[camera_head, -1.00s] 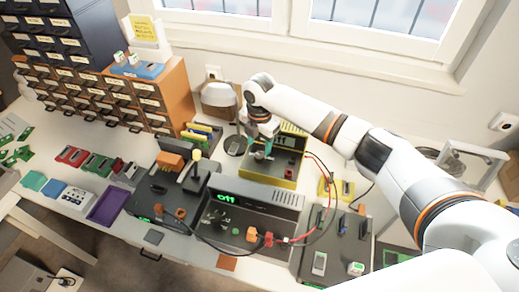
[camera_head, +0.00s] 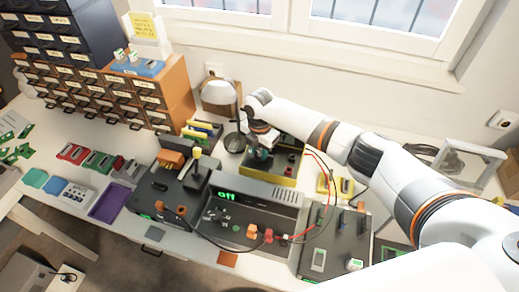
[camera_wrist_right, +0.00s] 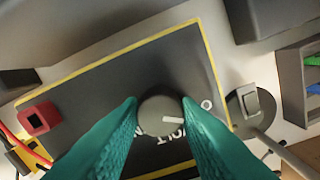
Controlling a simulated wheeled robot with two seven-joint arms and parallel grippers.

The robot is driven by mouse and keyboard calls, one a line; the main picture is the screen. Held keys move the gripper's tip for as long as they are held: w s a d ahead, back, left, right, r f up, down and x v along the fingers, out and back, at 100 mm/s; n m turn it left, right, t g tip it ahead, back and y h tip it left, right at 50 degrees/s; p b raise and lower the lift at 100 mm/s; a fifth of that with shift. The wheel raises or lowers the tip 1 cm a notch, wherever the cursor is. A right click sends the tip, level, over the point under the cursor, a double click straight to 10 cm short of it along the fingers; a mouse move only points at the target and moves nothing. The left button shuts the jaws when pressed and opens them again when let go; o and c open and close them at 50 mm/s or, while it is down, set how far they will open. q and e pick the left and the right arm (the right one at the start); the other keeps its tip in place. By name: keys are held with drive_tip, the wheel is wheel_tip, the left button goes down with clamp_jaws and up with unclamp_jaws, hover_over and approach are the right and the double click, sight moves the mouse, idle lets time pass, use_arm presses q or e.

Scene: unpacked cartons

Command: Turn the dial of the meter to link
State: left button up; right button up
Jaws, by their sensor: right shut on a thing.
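The meter (camera_head: 285,181) is a yellow-edged box with a dark face, standing on the bench below the window. In the right wrist view, the meter's face (camera_wrist_right: 100,95) carries a round grey dial (camera_wrist_right: 158,106) with a white pointer mark aimed right. White lettering beside the dial is partly hidden and upside down, so I cannot read it all. My right gripper (camera_head: 262,154) reaches down onto the meter. Its teal fingers are shut on the dial, one on each side. The arm covers the meter's screen in the head view. My left gripper is not in view.
A dark device (camera_head: 255,207) with a screen reading "off" stands in front of the meter. A red cable (camera_head: 333,190) loops to the right. In the wrist view, a red socket (camera_wrist_right: 38,118) is at the left.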

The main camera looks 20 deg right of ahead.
drive_tip(key=shift+r+m, duration=0.1)
drive_tip(key=shift+m, duration=0.2)
drive_tip(key=shift+m+p, duration=0.3)
drive_tip(key=shift+p, duration=0.1)
drive_tip(key=m+p, duration=0.2)
drive_tip(key=m, duration=0.2)
drive_tip(key=shift+r, duration=0.1)
drive_tip(key=m+p, duration=0.3)
drive_tip(key=m, duration=0.3)
drive_tip(key=m+p, duration=0.2)
drive_tip(key=m, duration=0.4)
drive_tip(key=shift+m, duration=0.4)
drive_tip(key=m+p, duration=0.2)
drive_tip(key=m, duration=0.3)
drive_tip(key=shift+m, duration=0.4)
drive_tip(key=shift+w, duration=0.1)
drive_tip(key=o, duration=1)
